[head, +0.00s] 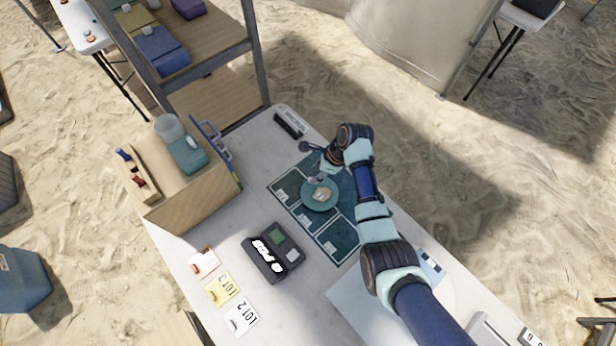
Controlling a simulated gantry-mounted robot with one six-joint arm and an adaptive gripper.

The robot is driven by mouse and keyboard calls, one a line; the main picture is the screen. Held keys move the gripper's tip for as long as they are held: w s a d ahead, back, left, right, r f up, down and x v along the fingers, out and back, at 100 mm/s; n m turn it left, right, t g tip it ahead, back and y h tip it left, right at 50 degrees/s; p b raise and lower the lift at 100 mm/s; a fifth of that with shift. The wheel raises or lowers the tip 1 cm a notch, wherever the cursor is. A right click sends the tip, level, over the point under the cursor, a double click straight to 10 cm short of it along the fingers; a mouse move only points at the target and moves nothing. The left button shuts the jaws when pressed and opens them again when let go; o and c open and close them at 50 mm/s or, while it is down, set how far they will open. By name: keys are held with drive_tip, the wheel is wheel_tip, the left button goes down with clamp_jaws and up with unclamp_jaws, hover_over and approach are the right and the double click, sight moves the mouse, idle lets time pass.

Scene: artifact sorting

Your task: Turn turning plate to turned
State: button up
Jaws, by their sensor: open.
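The turning plate (318,201) is a round teal disc lying on a dark green sectioned mat (338,238) on the table. A small pale beige piece (322,194) lies on the plate. My gripper (320,178) is at the far rim of the plate, pointing down and left. Its jaws are open, and it is too small in view to tell whether they touch the rim. My wrist hides part of the mat's far right corner.
A dark case (272,254) and LOT cards (239,316) lie nearer the front left. A black labelled block (289,125) lies at the far edge. Shelves (205,65) stand behind.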

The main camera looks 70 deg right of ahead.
sight(310, 179)
drive_tip(key=b+x, duration=0.1)
drive_tip(key=x, duration=0.3)
drive_tip(key=shift+w+f, duration=0.1)
drive_tip(key=shift+w, duration=0.05)
clamp_jaws()
